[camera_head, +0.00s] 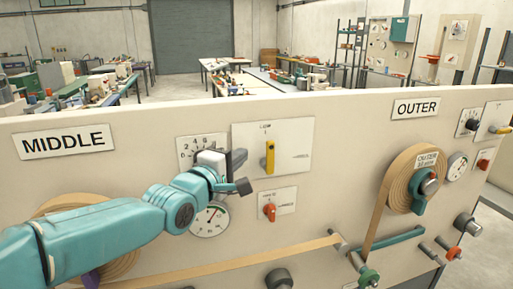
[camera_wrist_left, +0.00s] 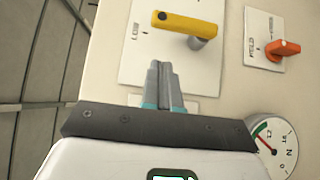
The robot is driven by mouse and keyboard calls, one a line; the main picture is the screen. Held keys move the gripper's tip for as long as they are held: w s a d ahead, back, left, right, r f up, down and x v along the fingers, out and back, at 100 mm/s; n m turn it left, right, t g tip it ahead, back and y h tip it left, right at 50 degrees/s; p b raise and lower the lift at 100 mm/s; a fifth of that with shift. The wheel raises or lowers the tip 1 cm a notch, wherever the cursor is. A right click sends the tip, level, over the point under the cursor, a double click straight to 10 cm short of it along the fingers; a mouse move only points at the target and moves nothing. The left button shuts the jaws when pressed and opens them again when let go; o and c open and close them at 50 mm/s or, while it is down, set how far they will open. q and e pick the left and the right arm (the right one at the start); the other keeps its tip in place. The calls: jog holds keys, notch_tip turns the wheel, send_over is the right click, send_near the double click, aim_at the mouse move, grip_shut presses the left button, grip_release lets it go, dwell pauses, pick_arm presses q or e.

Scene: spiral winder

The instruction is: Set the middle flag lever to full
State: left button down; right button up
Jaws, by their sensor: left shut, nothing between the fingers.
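The yellow flag lever (camera_head: 270,157) stands upright on a pale plate (camera_head: 294,137) on the panel, between the MIDDLE and OUTER signs. Its tip points up toward a small label that seems to read LOW. In the left wrist view the yellow lever (camera_wrist_left: 187,24) lies across the top, with its grey pivot at its right end. My left gripper (camera_head: 243,172) is just left of the lever in the head view. In the left wrist view its fingers (camera_wrist_left: 158,70) are shut, empty and pointing toward the lever, with a small visible gap. My right gripper is out of view.
An orange-red knob (camera_head: 270,212) sits below the lever plate. A dial gauge (camera_head: 210,221) is below my left wrist, and another dial is partly hidden behind it. A tan strip (camera_head: 225,262) runs lower down to a peg. The OUTER reel (camera_head: 400,190) is at the right.

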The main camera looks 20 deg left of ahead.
aim_at(270, 158)
pick_arm(q)
jog(key=w+d+p, duration=0.1)
jog(key=w+d, duration=0.2)
jog(key=shift+d+p, duration=0.25)
jog(key=shift+p, duration=0.15)
jog(key=shift+r, duration=0.15)
